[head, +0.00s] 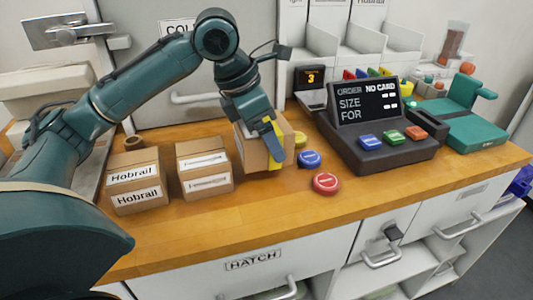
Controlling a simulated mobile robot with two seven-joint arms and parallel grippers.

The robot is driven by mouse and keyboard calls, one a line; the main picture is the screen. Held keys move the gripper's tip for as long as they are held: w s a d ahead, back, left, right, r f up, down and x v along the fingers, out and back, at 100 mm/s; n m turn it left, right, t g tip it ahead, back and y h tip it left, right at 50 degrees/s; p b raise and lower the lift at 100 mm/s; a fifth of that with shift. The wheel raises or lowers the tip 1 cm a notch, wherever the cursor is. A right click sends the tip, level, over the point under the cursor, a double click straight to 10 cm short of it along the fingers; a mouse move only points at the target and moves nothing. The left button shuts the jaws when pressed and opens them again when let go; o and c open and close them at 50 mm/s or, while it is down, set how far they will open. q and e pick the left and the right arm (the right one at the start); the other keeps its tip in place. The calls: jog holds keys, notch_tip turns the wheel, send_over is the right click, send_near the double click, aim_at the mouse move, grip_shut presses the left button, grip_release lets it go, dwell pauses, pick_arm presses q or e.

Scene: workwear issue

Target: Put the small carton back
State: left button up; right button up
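A brown carton (247,150) is at the middle of the wooden counter, with its label side not in sight. My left gripper (262,140) reaches down over it from above, with a finger with yellow on it against its right side; the other finger is mostly hidden. The gripper looks shut on this carton. The carton's base is at or just above the counter; I cannot tell which. Two more brown cartons stand to its left: one labelled Hobrail (136,182) and one with a smaller-print label (205,170). My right gripper is not in view.
A blue button (309,159) and a red button (325,183) lie just right of the held carton. A dark order terminal (375,135) and a green scale-like device (465,120) stand further right. The wooden counter (230,220) is clear along its front.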

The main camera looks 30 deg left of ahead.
aim_at(244, 126)
pick_arm(q)
notch_tip(244, 126, down, 4)
jog(key=shift+r+b, duration=0.25)
jog(key=shift+b, duration=0.2)
jog(key=shift+f, duration=0.15)
jog(key=o, duration=1.1)
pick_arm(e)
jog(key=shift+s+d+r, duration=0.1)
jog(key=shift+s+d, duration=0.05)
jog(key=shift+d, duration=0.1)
pick_arm(q)
jog(key=shift+o, duration=0.2)
jog(key=shift+r, duration=0.25)
jog(key=p+v, duration=0.2)
jog(key=v, duration=0.8)
jog(key=shift+s+r+p, duration=0.1)
jog(key=shift+r+p, duration=0.2)
jog(key=shift+r, duration=0.05)
jog(key=shift+s+a+r, duration=0.15)
jog(key=shift+a+r, duration=0.05)
jog(key=shift+r, duration=0.25)
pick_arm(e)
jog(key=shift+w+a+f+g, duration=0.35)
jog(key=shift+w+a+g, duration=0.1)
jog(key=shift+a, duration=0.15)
